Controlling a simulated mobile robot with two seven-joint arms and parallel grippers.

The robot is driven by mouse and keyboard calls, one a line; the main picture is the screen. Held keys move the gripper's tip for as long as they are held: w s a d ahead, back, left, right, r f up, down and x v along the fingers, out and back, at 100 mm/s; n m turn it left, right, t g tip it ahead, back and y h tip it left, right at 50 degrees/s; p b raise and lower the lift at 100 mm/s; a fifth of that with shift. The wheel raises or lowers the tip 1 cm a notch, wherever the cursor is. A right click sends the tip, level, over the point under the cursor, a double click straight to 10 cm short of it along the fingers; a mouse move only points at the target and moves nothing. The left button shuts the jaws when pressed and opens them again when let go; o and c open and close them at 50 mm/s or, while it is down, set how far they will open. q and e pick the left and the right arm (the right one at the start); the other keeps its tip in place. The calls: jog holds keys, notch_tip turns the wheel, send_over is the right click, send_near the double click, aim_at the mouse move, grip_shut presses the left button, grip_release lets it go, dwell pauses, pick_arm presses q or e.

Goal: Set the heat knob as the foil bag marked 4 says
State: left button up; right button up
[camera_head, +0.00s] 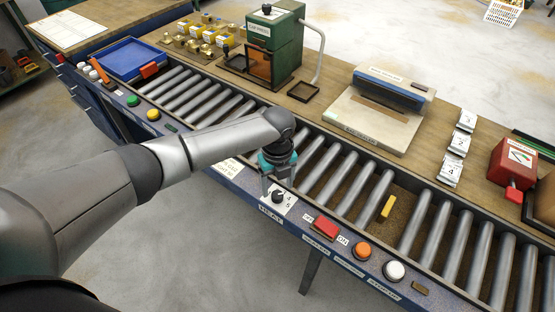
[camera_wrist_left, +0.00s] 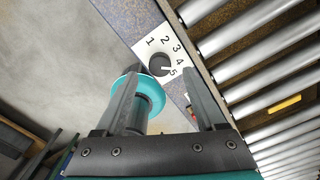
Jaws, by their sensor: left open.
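The heat knob (camera_head: 278,196) is a small dark knob on a white plate at the front rail, above a HEAT label. In the left wrist view the knob (camera_wrist_left: 159,65) has the digits 1 to 5 around it, and its pale mark appears to point towards 5. My left gripper (camera_head: 279,182) is over the knob, pointing down. In the left wrist view its fingers (camera_wrist_left: 161,74) are open, on either side of the knob, with nothing gripped. The foil bag marked 4 (camera_head: 449,172) lies on the bench at the right, nearest of several bags; its smaller print is unreadable. My right gripper is not in view.
A red switch (camera_head: 326,227) between OFF and ON, an orange button (camera_head: 362,250) and a white button (camera_head: 394,270) sit right of the knob. The roller conveyor (camera_head: 345,185) runs behind, with a yellow block (camera_head: 387,207). A green press (camera_head: 275,45) stands further back.

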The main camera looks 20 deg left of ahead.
aim_at(278, 195)
pick_arm(q)
notch_tip(278, 195, up, 12)
jog(key=p, duration=0.1)
jog(key=shift+f, duration=0.25)
